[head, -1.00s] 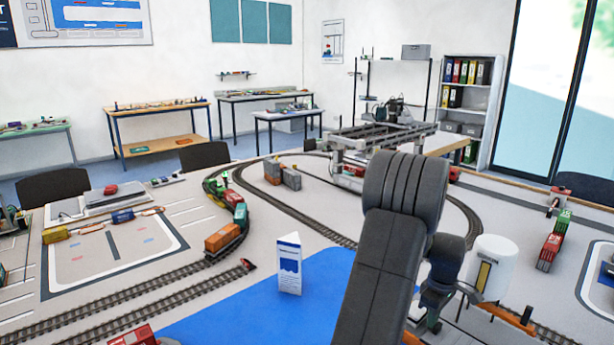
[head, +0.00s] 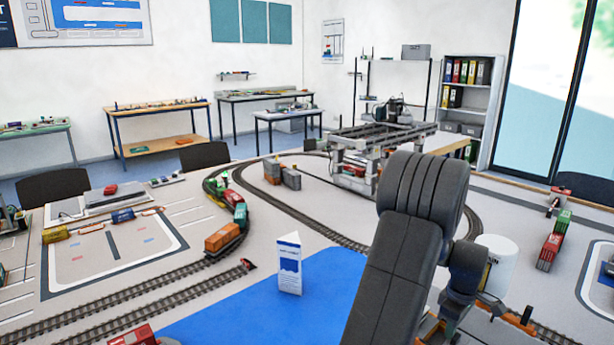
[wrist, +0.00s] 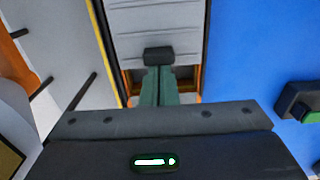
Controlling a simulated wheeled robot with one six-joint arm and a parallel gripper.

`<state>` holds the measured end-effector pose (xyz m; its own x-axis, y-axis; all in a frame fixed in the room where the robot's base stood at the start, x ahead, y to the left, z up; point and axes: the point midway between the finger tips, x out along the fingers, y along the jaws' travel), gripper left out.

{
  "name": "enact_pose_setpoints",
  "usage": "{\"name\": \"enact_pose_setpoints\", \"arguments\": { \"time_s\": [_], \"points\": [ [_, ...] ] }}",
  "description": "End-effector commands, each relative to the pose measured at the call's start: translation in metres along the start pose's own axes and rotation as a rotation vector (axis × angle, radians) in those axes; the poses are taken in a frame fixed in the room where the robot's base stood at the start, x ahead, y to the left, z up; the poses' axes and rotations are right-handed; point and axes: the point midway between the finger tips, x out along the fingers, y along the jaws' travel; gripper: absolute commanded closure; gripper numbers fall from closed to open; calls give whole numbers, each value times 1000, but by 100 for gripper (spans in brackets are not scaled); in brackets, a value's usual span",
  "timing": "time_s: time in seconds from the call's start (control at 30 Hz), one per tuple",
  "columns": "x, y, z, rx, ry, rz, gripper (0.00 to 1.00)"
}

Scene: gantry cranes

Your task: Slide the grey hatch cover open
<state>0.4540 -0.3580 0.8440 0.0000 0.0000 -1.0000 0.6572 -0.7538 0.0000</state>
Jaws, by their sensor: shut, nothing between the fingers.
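The grey hatch cover (wrist: 155,28) is a ribbed panel at the top middle of the wrist view. A dark block (wrist: 158,55), like a handle, stands at its near edge. Below that edge, an orange-brown rim and a dark gap show on both sides of my fingers. My gripper (wrist: 158,72) is shut and empty, with its green fingers together. Its tips are right at the near side of the dark block; I cannot tell whether they touch it. In the head view my arm hides the cover and the gripper's fingers.
In the wrist view, a blue surface (wrist: 245,50) lies to the right, with a dark and green part (wrist: 302,105) on it. In the head view, a white cylinder (head: 499,264) stands right of my arm. A white-and-blue folded card (head: 289,264) stands on the blue area.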

Motion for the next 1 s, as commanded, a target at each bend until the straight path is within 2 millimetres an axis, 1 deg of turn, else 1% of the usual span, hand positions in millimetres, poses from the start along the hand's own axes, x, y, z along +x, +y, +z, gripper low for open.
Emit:
{"name": "enact_pose_setpoints", "arguments": {
  "time_s": [1.0],
  "points": [
    [0, 0, 52, 1, 0, 0, 100]
  ]
}}
